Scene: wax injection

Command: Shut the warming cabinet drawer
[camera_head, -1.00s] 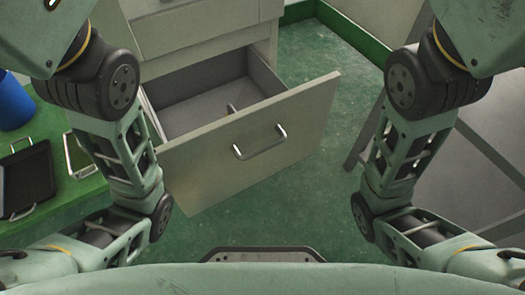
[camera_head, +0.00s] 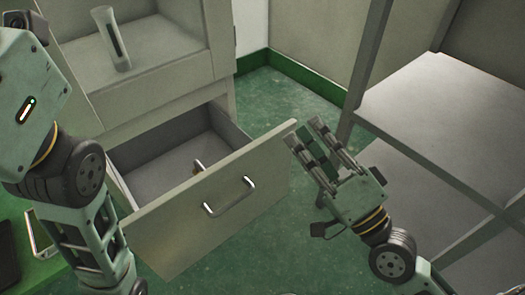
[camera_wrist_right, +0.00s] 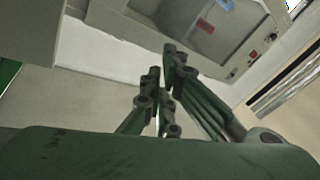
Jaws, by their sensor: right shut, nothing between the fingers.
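The warming cabinet drawer (camera_head: 165,235) is pulled out of the cabinet (camera_head: 150,95), with a pale front panel and a metal bar handle (camera_head: 229,197).
A grey cylinder with a dark slot (camera_head: 113,40) stands in the open compartment above the drawer. A grey shelf rack (camera_head: 430,110) stands at the right. A green worktop (camera_head: 40,270) is at lower left. Green floor (camera_head: 285,95) lies open between cabinet and rack.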

